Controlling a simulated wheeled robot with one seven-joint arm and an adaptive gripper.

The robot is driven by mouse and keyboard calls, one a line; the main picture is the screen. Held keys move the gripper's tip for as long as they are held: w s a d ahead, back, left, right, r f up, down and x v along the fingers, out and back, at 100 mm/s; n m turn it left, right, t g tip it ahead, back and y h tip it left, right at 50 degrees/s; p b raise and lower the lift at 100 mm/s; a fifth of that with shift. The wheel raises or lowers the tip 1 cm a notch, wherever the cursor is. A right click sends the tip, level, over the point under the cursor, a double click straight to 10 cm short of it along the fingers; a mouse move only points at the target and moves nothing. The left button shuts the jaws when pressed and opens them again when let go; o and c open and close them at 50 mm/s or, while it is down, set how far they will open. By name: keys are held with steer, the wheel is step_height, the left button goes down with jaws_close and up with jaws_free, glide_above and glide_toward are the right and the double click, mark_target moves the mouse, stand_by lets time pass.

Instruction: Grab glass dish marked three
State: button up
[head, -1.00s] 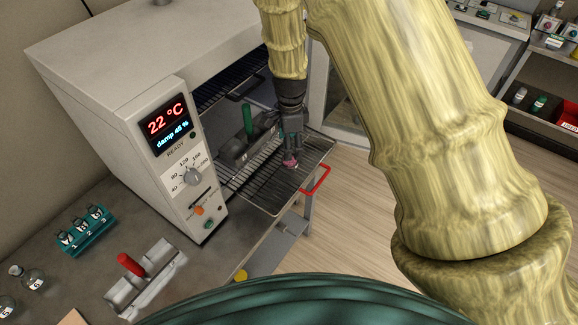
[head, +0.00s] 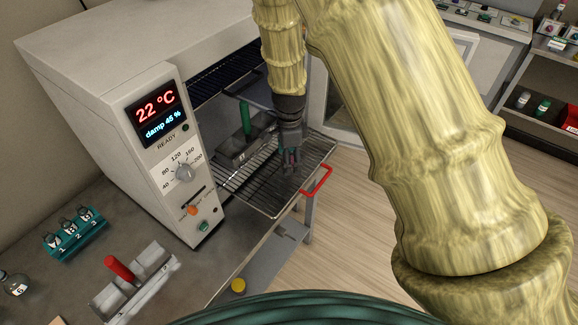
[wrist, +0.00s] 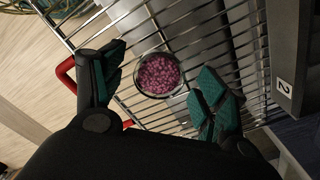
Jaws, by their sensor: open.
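A small round glass dish (wrist: 159,75) filled with pink granules sits on the wire rack (wrist: 195,40) in the wrist view. No number shows on the dish. My gripper (wrist: 160,92) is open, with one teal-padded finger on each side of the dish and a gap to it on both sides. In the head view my gripper (head: 290,162) points down over the pulled-out oven rack (head: 262,195), and it mostly hides the dish there. I cannot tell how far the fingertips are above the rack.
A grey block with a green handle (head: 246,118) stands on the rack, left of my gripper. The rack has a red front handle (head: 318,180). The oven (head: 125,75) reads 22 °C.

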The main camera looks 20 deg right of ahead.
steer(key=shift+r, duration=0.1)
steer(key=shift+c, duration=0.2)
steer(key=c, duration=1.1)
